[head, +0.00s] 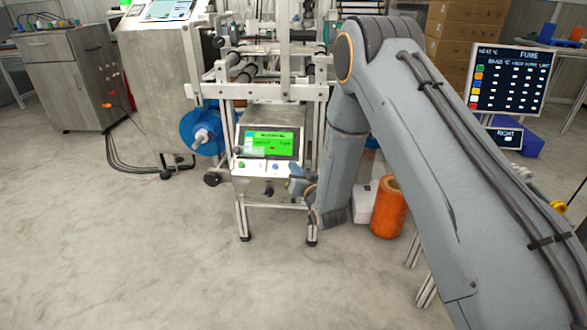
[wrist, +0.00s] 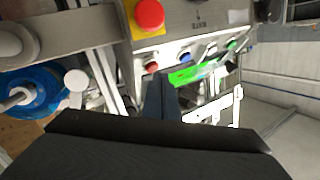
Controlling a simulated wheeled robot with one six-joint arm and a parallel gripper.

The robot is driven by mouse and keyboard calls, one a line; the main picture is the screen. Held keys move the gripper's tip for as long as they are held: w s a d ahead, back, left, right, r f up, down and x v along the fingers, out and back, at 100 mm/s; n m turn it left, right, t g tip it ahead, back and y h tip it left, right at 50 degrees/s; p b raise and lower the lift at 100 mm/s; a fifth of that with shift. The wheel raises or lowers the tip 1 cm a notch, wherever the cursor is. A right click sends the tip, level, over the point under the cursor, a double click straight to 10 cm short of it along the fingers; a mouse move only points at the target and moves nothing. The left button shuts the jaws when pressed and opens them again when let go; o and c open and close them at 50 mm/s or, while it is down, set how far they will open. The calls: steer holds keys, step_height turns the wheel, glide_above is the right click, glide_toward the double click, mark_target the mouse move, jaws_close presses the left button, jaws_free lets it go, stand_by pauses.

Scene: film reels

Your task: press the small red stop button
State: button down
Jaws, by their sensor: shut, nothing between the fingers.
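The small red button (wrist: 151,66) shows in the wrist view on the machine's metal control panel (wrist: 200,20). It stands in a row with a blue button (wrist: 183,57) and others. A larger red mushroom button on a yellow plate (wrist: 149,14) is above it in that picture. My gripper (wrist: 161,82) is shut and empty, with its tips just below the small red button in the picture; I cannot tell whether they touch. In the head view my gripper (head: 297,182) is at the panel's right end, and the small red button cannot be made out there.
A green-lit screen (head: 268,143) sits above the button row. A blue reel (head: 201,131) is left of the panel. An orange spool (head: 388,207) and a white box (head: 362,203) stand on the floor to the right. The floor in front is clear.

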steer(key=shift+w+f, duration=0.2)
steer(key=shift+w, duration=0.05)
steer(key=shift+s, duration=0.1)
steer(key=shift+s+r+p, duration=0.25)
steer(key=shift+r+p, duration=0.05)
steer(key=shift+p, duration=0.05)
stand_by(0.4)
steer(key=s+r+p, duration=0.4)
steer(key=shift+s+r+p, duration=0.15)
steer(key=shift+p, duration=0.2)
steer(key=shift+a, duration=0.1)
stand_by(0.5)
